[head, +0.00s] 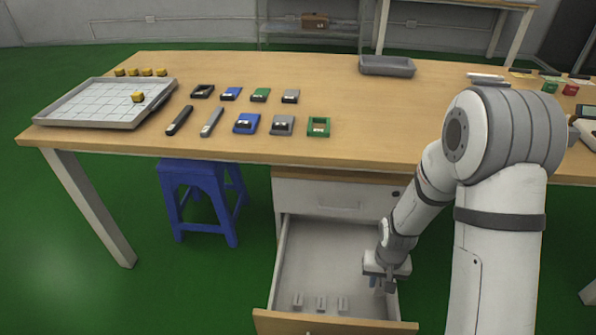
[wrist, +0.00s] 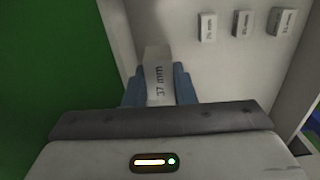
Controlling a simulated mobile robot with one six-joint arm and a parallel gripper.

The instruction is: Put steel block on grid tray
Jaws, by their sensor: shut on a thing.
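The grid tray (head: 60,113) lies on the left end of the table, with a small yellow block (head: 137,96) on its right part. My gripper (head: 380,282) reaches down into the right side of the open drawer (head: 300,250), well away from the tray. In the wrist view its blue fingers (wrist: 158,88) are shut on a light grey steel block (wrist: 158,75) marked "37 mm". I cannot tell whether this block touches the drawer floor. Several similar small blocks stand in the drawer, three of them (wrist: 242,23) showing in the wrist view.
The drawer walls and wooden front (head: 335,325) surround my gripper closely. Several yellow blocks (head: 140,72) sit behind the tray. Dark and grey bars (head: 212,122) and coloured pieces (head: 247,123) lie right of it. A grey bin (head: 388,67) stands farther back. A blue stool (head: 202,185) is below.

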